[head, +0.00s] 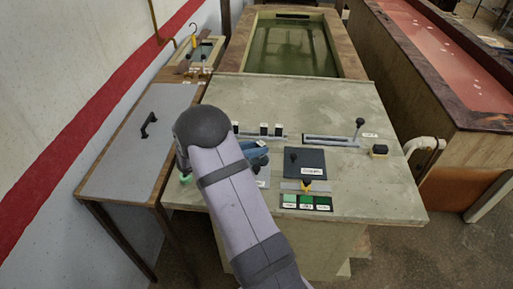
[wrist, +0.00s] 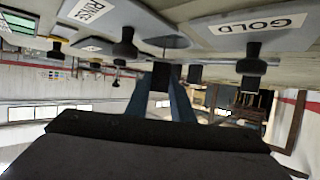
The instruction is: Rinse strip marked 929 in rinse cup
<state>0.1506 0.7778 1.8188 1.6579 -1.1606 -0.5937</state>
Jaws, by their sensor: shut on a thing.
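My gripper's blue fingers (head: 257,152) show beside my arm over the bench top in the head view. In the wrist view the fingers (wrist: 172,95) are shut on a small dark piece (wrist: 161,76). No number on it can be read, so I cannot tell whether it is strip 929. A grey plate marked RINSE (wrist: 102,12) is at the upper left of the wrist view, with a black knob (wrist: 125,47) by it. I cannot make out the rinse cup's opening. Several small black-topped pieces (head: 264,129) stand along a rail behind the gripper.
A plate marked GOLD (wrist: 235,27) has a black knob. A dark square plate (head: 311,160) and green tiles (head: 307,201) lie right of my arm. A slider rail (head: 325,138) with an upright black knob (head: 361,122) is farther back.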

